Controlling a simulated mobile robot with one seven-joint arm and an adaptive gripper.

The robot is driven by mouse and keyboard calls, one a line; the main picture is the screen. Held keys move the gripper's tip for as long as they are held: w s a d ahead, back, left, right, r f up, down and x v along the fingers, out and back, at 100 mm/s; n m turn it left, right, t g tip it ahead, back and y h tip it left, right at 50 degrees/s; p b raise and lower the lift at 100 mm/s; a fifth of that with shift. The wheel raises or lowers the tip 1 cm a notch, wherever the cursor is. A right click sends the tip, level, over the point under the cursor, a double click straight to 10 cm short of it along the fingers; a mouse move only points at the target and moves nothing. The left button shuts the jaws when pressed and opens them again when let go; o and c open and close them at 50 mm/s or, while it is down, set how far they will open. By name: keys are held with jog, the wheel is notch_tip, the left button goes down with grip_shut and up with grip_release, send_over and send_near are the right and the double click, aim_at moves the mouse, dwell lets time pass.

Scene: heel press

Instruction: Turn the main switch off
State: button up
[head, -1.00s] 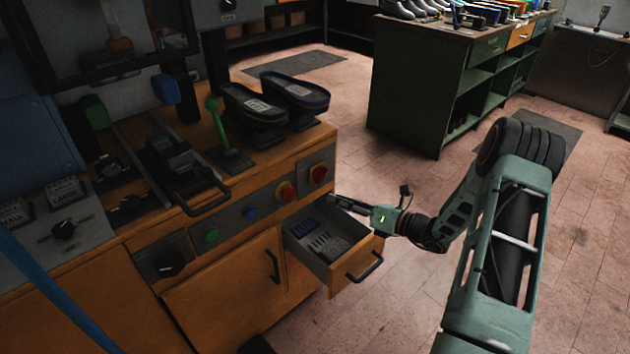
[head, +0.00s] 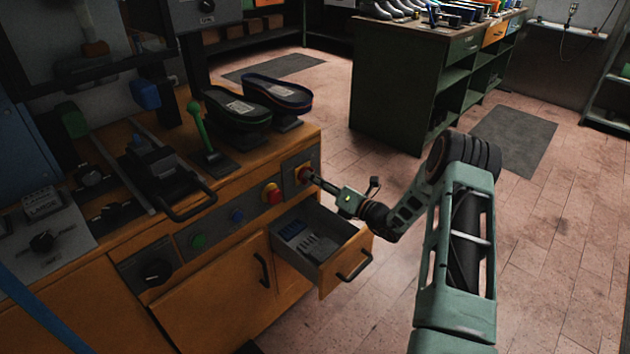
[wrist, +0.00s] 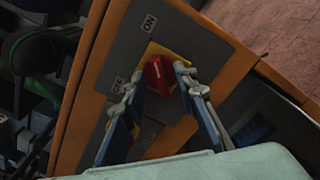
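The main switch (head: 302,174) is a red rotary knob on a yellow plate, at the right end of the bench's grey control panel. In the wrist view the knob (wrist: 158,75) sits below an "ON" label (wrist: 150,23); a second label (wrist: 118,86) on its left is too blurred to read surely. The knob's grip runs roughly up and down the picture, slightly tilted. My gripper (wrist: 160,74) is open, with one fingertip on each side of the knob. A small gap shows at the left finger; contact at the right is unclear. In the head view my gripper (head: 314,179) is at the switch.
An open drawer (head: 345,268) with small items juts out just below the switch. A red button on yellow (head: 271,193), a blue button (head: 237,216) and a green button (head: 198,241) lie left along the panel. Open floor lies to the right.

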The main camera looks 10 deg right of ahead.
jog(key=shift+w+a, duration=0.1)
jog(key=shift+w, duration=0.05)
grip_shut()
